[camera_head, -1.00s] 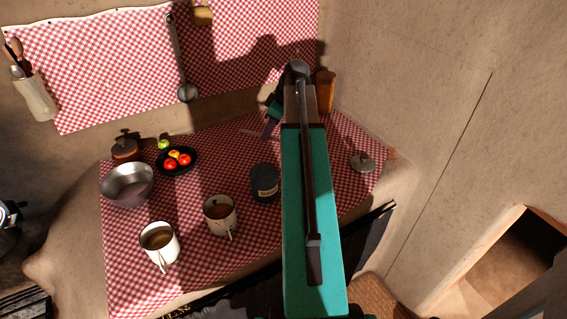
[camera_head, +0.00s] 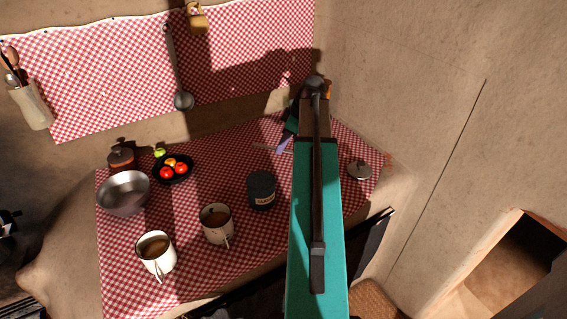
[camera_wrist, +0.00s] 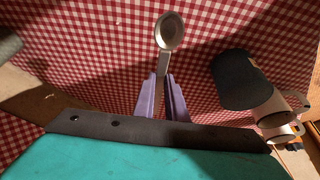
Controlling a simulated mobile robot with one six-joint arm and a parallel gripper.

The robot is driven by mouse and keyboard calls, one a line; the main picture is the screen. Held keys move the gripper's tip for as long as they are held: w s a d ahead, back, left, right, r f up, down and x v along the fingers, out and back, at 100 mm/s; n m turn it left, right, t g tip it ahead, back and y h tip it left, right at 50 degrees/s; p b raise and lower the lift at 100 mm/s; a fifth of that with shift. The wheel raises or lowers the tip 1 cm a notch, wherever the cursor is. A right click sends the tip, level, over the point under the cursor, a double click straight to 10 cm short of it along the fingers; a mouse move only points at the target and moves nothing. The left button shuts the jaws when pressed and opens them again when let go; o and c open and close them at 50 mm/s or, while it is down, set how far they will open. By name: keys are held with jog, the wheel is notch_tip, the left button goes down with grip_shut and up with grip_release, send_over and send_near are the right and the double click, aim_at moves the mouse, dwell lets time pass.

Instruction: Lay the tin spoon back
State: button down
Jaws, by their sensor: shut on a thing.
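The tin spoon (camera_wrist: 169,32) shows in the wrist view, its round bowl pointing away from my gripper over red-checked cloth. My gripper (camera_wrist: 162,84) has its two purple fingers closed on the spoon's handle. The spoon cannot be made out clearly there, and my arm hides part of the area. I cannot tell how high the spoon is above the cloth.
A dark labelled tin (camera_head: 261,189) and two mugs, one (camera_head: 217,224) near it and one (camera_head: 156,254) farther left, stand on the checked cloth (camera_head: 200,285). A ladle (camera_head: 182,101) hangs behind.

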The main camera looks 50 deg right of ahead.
aim_at(285, 150)
jog(key=shift+f+p, duration=0.35)
jog(key=shift+f, duration=1.9)
jog(key=shift+f, duration=0.1)
jog(key=shift+f+p, duration=0.35)
jog(key=shift+f, duration=1.45)
jog(key=shift+f, duration=0.15)
jog(key=c, duration=1.8)
grip_release()
jog(key=shift+b+v, duration=0.9)
jog(key=shift+v, duration=5.3)
jog(key=shift+w, duration=0.15)
